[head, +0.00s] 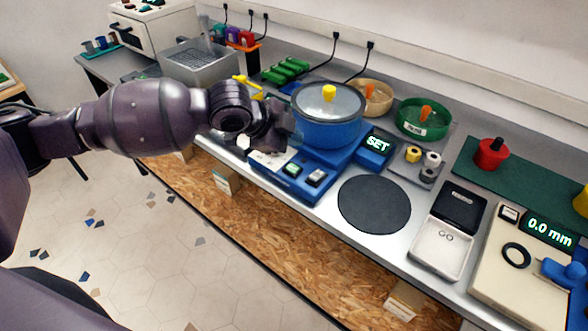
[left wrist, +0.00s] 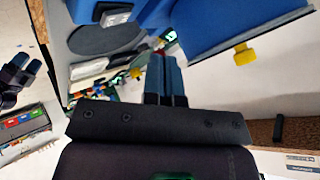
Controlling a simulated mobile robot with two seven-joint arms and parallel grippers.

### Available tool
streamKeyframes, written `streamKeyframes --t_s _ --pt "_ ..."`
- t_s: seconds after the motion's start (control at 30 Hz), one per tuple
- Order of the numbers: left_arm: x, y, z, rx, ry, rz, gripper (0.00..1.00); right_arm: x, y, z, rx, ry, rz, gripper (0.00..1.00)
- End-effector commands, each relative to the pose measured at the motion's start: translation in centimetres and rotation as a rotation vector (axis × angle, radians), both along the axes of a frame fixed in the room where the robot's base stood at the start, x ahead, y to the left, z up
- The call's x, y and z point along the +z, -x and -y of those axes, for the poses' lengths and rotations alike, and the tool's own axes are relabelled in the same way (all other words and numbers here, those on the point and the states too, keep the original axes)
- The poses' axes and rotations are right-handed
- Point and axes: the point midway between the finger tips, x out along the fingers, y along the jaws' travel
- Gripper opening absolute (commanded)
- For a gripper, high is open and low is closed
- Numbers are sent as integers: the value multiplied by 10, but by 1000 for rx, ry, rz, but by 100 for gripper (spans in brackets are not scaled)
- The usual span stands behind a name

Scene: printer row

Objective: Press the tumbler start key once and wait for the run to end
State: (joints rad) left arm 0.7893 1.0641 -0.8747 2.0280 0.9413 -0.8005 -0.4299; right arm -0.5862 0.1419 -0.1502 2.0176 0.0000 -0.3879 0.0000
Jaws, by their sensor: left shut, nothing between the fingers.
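The tumbler is a blue drum (head: 325,130) with a clear lid and yellow knob on a blue base. Its display (head: 377,144) reads "SET". My left gripper (head: 277,138) is at the drum's left side, above and behind the keys, and hides part of the base. In the left wrist view its fingers (left wrist: 166,78) are shut and empty. That view also shows a key (left wrist: 115,17) and the drum (left wrist: 235,20), both apart from the fingertips.
A dark round mat (head: 374,204) lies right of the tumbler. Beyond it are a black-and-white scale (head: 441,248) and a gauge reading "0.0 mm" (head: 550,231). A green bowl (head: 424,118) and tan bowl (head: 371,97) stand behind. A grey bin (head: 193,66) is at left.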

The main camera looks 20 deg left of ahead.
Motion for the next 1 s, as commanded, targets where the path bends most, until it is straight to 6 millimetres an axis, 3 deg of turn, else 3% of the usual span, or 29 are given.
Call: streamKeyframes --t_s 0.03,0.2,0.4,1.0 --pt "-15 0 0 -1 0 -9 0 -10 2 0 1 0 -10 62" --pt "-35 0 0 -1 -1 -9 0 -17 0 -2 8 1 -11 62" --pt "-47 0 0 0 -1 -2 0 -9 -11 -2 18 5 9 62" --pt "-54 0 0 -1 0 1 0 -13 -7 -3 14 2 -1 62"
